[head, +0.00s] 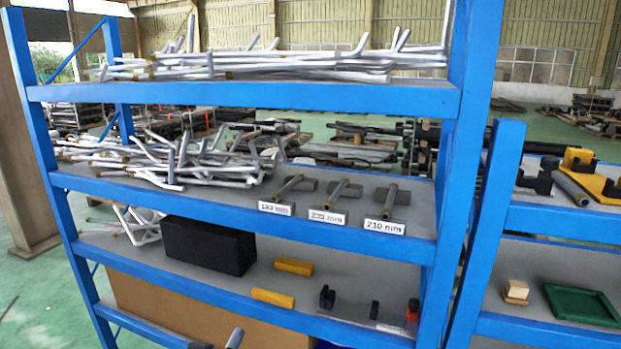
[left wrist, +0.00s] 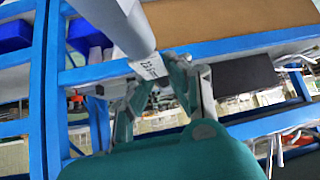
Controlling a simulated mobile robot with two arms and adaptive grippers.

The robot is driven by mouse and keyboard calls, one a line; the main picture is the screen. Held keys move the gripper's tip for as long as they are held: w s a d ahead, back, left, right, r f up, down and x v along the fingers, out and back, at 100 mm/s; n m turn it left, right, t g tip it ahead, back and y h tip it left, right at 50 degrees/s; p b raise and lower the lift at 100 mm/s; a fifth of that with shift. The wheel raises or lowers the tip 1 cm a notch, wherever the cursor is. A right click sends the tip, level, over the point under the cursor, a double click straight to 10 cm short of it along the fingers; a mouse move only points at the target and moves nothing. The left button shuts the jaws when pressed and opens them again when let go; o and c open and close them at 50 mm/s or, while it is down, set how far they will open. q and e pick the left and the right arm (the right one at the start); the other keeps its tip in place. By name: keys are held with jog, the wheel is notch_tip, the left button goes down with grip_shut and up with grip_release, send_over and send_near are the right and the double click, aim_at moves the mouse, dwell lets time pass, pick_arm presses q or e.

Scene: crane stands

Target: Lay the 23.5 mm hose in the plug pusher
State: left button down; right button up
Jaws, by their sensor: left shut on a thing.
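The 23.5 mm hose (left wrist: 118,22) is a thick grey tube with a white label reading 23.5 in the left wrist view. My left gripper (left wrist: 165,75) is shut on it near the labelled end. In the head view the top of a grey tube (head: 235,338), apparently this hose, shows at the bottom edge; the gripper there is mostly out of frame. A yellow and black fixture (head: 590,180) with a grey cylinder beside it stands on the upper right shelf. I cannot tell for sure whether it is the plug pusher. My right gripper is not in view.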

pick_arm(q)
jog(key=s+a+r+n+y+b, duration=0.1)
jog(key=s+r+b, duration=0.1)
jog(key=s, duration=0.5)
jog(key=shift+s+a+r+n, duration=0.15)
jog(key=shift+s+a+n, duration=0.1)
jog(key=shift+a+n, duration=0.15)
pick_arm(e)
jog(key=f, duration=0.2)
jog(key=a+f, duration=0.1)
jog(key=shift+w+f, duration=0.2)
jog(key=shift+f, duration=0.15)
